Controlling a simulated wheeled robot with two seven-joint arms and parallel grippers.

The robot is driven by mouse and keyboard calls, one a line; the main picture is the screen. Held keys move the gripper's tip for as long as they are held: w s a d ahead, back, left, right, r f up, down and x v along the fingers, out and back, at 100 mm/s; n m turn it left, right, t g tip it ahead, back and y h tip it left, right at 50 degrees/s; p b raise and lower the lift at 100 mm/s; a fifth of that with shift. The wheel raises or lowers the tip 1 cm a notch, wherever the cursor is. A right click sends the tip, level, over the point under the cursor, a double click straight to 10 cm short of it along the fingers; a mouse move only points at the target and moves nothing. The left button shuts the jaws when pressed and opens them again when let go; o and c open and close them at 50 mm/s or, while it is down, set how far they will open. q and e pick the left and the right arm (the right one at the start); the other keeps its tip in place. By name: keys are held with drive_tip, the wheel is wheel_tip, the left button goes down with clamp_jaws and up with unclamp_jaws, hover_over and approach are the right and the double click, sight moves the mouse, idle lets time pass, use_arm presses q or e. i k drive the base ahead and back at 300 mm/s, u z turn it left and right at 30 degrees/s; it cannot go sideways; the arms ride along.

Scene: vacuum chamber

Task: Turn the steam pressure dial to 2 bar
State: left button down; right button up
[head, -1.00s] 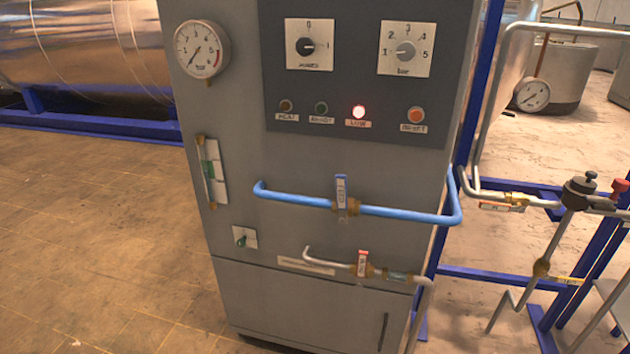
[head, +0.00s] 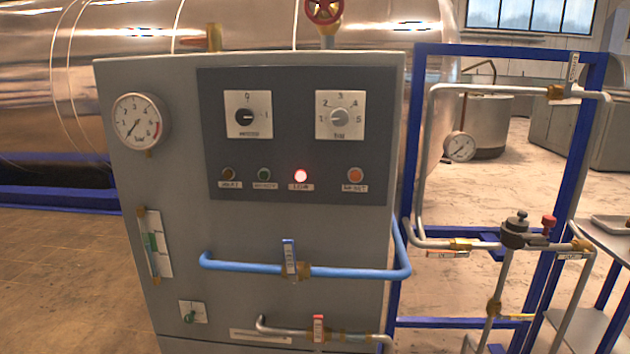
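The steam pressure dial (head: 340,116) is a grey knob on a white square plate marked 1 to 5 and "bar". It is at the upper right of the dark panel on the grey cabinet. Its pointer seems to face left, near the 1, but it is small and hard to read. To its left is a black power knob (head: 246,116) on a similar white plate. A round pressure gauge (head: 141,121) is at the cabinet's upper left, its needle pointing to the lower left. Neither of my grippers is in view.
A red lamp (head: 301,176) glows below the knobs, beside several unlit buttons. A blue pipe (head: 350,272) with a valve handle (head: 289,256) sticks out below the panel. A blue frame (head: 560,215) with pipes stands at the right. Floor shows at the lower left.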

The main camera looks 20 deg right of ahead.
sight(340, 117)
drive_tip(key=z, duration=0.45)
drive_tip(key=i, duration=0.5)
drive_tip(key=z, duration=0.25)
